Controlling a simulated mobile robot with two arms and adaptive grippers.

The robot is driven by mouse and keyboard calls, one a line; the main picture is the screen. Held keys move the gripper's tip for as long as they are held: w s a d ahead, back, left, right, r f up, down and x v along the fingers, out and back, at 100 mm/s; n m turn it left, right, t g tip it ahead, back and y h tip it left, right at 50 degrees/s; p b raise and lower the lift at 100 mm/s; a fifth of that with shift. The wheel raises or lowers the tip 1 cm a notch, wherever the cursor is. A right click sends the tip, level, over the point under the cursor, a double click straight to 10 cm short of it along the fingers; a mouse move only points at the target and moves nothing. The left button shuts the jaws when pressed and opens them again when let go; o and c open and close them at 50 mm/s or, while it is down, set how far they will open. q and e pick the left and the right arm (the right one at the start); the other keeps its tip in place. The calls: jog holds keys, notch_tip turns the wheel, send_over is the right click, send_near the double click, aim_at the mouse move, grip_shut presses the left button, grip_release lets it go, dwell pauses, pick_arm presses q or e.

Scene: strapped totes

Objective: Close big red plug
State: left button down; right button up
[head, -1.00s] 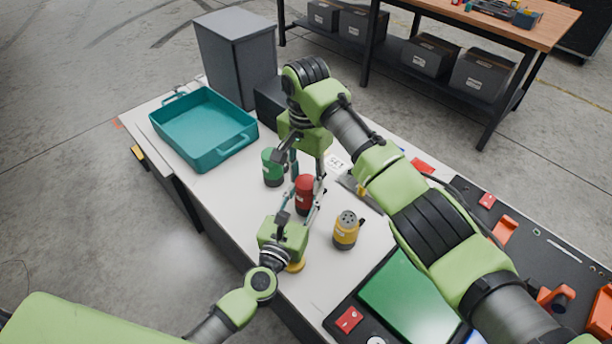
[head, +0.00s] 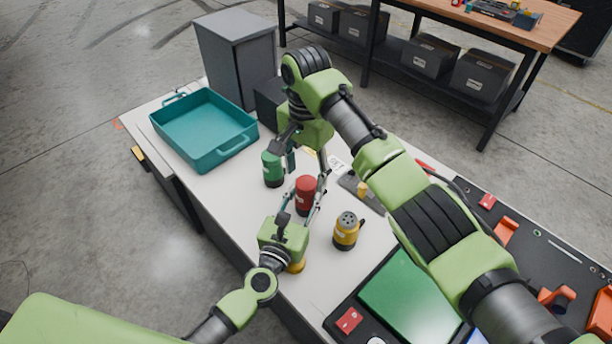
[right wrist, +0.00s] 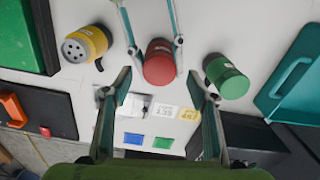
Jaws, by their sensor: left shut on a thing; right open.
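The red plug (head: 306,190) stands upright on the white table; its round red top also shows in the right wrist view (right wrist: 160,63). My left gripper (head: 307,201) is shut on it, with one finger on each side. Those fingers also enter from the top of the right wrist view. My right gripper (head: 307,165) is open and empty above and behind the red plug. In the right wrist view its spread fingers (right wrist: 160,98) are apart from the plug. The plug's lower part is partly hidden by the left fingers.
A green plug (head: 272,169) stands left of the red one. A yellow connector with holes (head: 346,231) stands to its right. A teal tray (head: 222,150) is at the back left. A yellow piece (head: 296,266) is partly hidden by my left gripper.

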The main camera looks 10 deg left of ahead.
notch_tip(320, 180, up, 2)
jog(key=shift+r, duration=0.25)
jog(key=shift+n, duration=0.3)
jog(key=shift+c, duration=0.4)
